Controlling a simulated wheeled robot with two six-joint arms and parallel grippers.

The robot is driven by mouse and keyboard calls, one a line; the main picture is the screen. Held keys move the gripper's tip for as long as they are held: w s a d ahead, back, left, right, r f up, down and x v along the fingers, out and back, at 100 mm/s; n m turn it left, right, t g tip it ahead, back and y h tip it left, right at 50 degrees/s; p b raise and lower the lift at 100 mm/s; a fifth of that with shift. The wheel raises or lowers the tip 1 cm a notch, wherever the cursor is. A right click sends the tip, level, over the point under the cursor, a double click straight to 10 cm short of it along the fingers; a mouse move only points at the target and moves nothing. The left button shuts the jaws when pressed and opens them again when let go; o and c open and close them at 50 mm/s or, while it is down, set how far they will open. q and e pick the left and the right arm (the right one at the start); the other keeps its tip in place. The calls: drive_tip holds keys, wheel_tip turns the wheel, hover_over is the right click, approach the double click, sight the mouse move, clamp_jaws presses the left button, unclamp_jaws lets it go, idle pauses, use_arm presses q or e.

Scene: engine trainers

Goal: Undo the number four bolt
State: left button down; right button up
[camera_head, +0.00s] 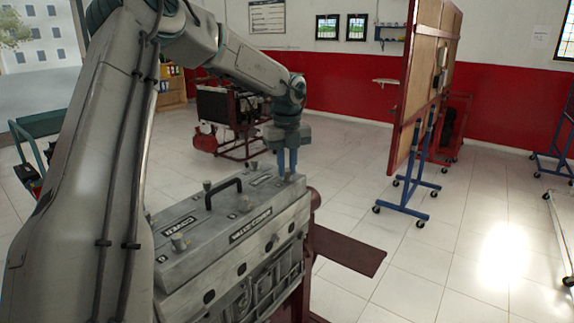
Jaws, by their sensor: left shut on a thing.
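The grey engine cover (226,223) has a black handle (223,192) on top and dark label plates. Bolt heads stand on it: one at the near left (180,241), one by the handle (207,186), and a small one at the back (254,166). My left gripper (287,163) points down at the far right end of the cover. The number marks are too small to read surely. My right gripper is not in view.
A dark red stand (345,250) carries the engine and juts out to the right. A red engine trainer (228,120) stands behind. The tiled floor between is clear.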

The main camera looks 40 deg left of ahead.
sight(287, 170)
use_arm(q)
drive_tip(key=n, duration=0.4)
drive_tip(key=shift+n, duration=0.4)
idle(0.4)
drive_tip(key=c, duration=1.3)
unclamp_jaws()
drive_tip(key=shift+c, duration=0.2)
wheel_tip(287, 170, up, 11)
drive_tip(key=p, duration=1.1)
